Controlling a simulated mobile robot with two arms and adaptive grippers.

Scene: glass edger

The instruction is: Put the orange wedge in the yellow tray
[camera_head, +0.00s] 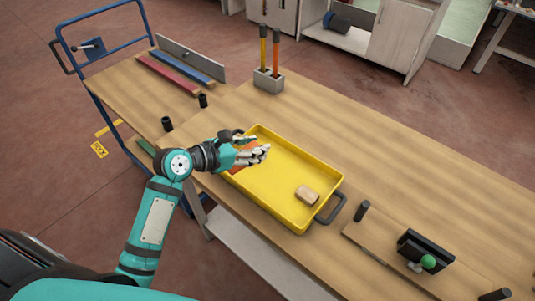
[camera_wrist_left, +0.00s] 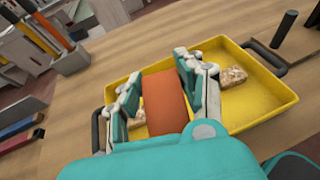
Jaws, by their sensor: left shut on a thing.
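The yellow tray (camera_head: 266,196) lies on the wooden workbench, with dark handles at its ends. My left gripper (camera_head: 262,152) is over the left part of the tray. In the left wrist view, my left gripper (camera_wrist_left: 160,92) is shut on the orange wedge (camera_wrist_left: 165,100), which sits between its fingers with the tray (camera_wrist_left: 262,110) behind it. In the head view the wedge (camera_head: 237,168) is mostly hidden by the hand. I cannot tell whether it touches the tray floor. My right gripper is not in view.
A tan block (camera_head: 307,194) lies in the tray's near right part; another tan piece (camera_wrist_left: 137,118) shows by the fingers in the wrist view. A grey block holder (camera_head: 268,80) with two upright tools stands behind. A dark clamp-like device (camera_head: 425,250) is at right.

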